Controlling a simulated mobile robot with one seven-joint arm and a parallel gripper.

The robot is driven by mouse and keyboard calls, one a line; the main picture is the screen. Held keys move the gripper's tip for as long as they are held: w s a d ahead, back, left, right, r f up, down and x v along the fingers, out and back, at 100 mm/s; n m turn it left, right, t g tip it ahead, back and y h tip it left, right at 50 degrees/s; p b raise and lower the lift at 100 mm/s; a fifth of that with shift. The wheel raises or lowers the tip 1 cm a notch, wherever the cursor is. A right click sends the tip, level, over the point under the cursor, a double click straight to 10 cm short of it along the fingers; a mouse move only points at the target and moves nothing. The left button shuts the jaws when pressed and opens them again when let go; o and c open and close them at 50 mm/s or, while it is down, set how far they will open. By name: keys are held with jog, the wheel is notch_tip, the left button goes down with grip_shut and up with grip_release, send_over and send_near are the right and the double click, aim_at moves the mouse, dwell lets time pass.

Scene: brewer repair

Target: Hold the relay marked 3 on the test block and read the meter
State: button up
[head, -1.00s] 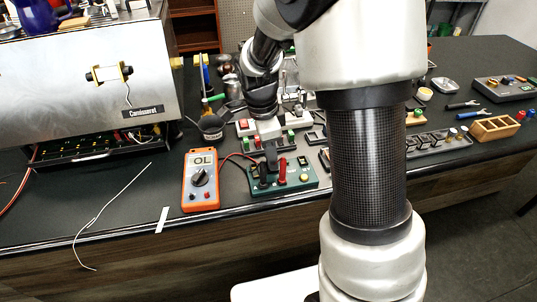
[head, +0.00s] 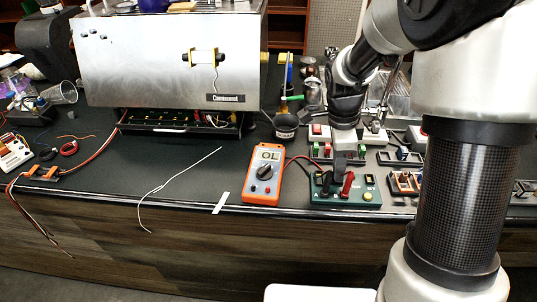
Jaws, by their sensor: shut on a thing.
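The orange meter (head: 264,176) lies on the black bench, and its display reads OL. A red lead runs from it to the green test block (head: 345,197) on its right. A black and a red plug stand up on the block. My gripper (head: 341,163) points down over the back of the block, its dark fingers shut on a small part. That part, taken as the relay, is mostly hidden by the fingers and plugs. No number 3 is readable, and I cannot tell whether its pins touch the block.
The steel brewer (head: 165,62) stands at the back left with its lower wiring open. A bent white wire (head: 170,186) and a white strip (head: 221,203) lie left of the meter. Several parts and trays crowd the bench behind and right of the block.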

jog(key=shift+r, duration=0.1)
jog(key=shift+r+p, duration=1.75)
jog(key=shift+r, duration=0.65)
